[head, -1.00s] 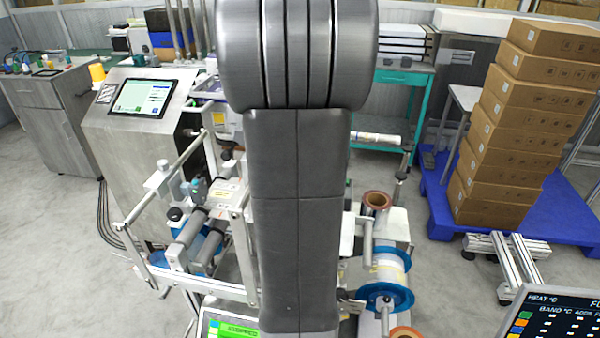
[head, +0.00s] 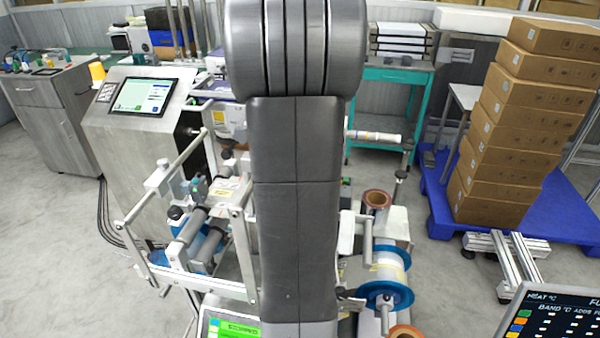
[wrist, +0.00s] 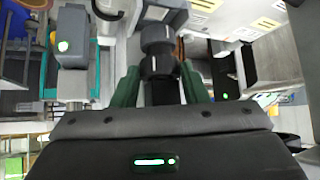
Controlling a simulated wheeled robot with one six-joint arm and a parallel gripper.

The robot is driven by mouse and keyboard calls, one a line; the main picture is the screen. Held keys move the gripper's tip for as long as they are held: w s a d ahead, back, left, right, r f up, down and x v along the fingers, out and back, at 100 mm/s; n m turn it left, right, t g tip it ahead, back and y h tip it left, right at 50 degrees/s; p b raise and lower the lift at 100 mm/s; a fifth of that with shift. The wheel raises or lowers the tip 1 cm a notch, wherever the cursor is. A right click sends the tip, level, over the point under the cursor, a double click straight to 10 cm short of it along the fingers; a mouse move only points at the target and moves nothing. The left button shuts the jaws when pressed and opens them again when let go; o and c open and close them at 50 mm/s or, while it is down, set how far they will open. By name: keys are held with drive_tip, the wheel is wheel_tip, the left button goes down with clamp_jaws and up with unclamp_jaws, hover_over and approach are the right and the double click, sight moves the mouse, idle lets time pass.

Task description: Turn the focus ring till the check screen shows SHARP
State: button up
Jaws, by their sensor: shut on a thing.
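In the wrist view, my gripper (wrist: 160,76) has its two green fingers on either side of a dark round barrel. The ribless dark ring on it, which I take as the focus ring (wrist: 160,65), sits between the fingertips, and the gripper is shut on it. More of the dark barrel continues above the ring. In the head view my own arm hides the gripper and the ring. No screen that reads SHARP can be made out. A small green display (head: 232,328) at the bottom is partly cut off, its word too blurred to read surely.
A grey console with a lit screen (head: 141,96) stands at left. A roller machine (head: 205,235) is behind my arm, with a blue-flanged reel (head: 388,290) at right. A heat panel (head: 555,318) fills the lower right corner. Stacked cartons (head: 515,130) stand on a blue pallet (head: 440,200).

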drive_tip(key=shift+s+a+r+m+h+p, duration=0.1)
drive_tip(key=shift+r+m+h+p, duration=0.2)
drive_tip(key=shift+p, duration=1.35)
drive_tip(key=m+h+p, duration=0.1)
drive_tip(key=p, duration=0.3)
drive_tip(key=shift+a+m, duration=0.15)
drive_tip(key=shift+m, duration=0.15)
drive_tip(key=shift+f+m+h+p, duration=0.3)
drive_tip(key=shift+m+h+p, duration=0.1)
drive_tip(key=shift+p, duration=0.8)
drive_tip(key=o, duration=1)
